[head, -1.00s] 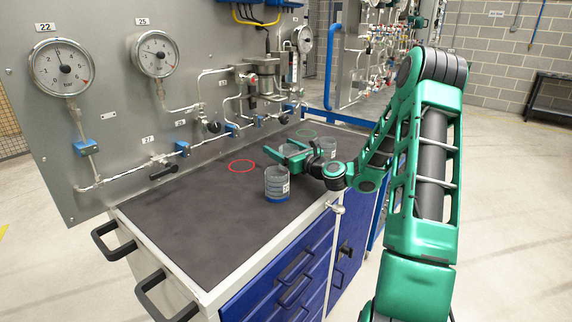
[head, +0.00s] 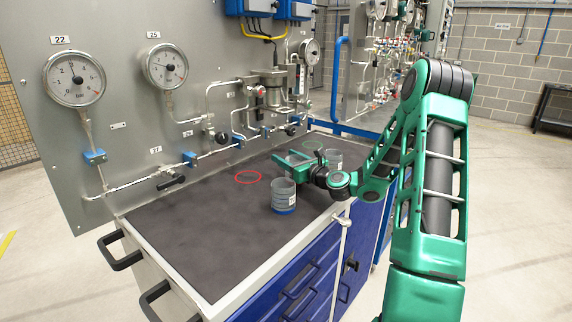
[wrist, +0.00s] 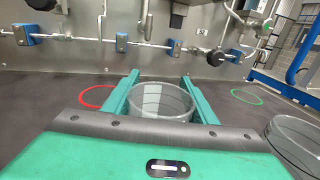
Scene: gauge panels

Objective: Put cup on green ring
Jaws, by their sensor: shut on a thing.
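My gripper (wrist: 160,92) is shut on a clear cup (wrist: 160,101), with one green finger along each side of it. In the head view my gripper (head: 296,161) is over the worktop, behind a grey cup with a blue base (head: 284,197). Another clear cup (head: 334,158) stands to its right, and also shows at the right edge of the wrist view (wrist: 296,138). The green ring (wrist: 246,96) lies flat on the worktop, right of and beyond the held cup. I cannot tell whether the held cup touches the worktop.
A red ring (wrist: 97,96) lies left of the held cup. The dark worktop (head: 205,220) is bare at its near left. The gauge panel (wrist: 75,55), with pipes and valves, rises behind the worktop.

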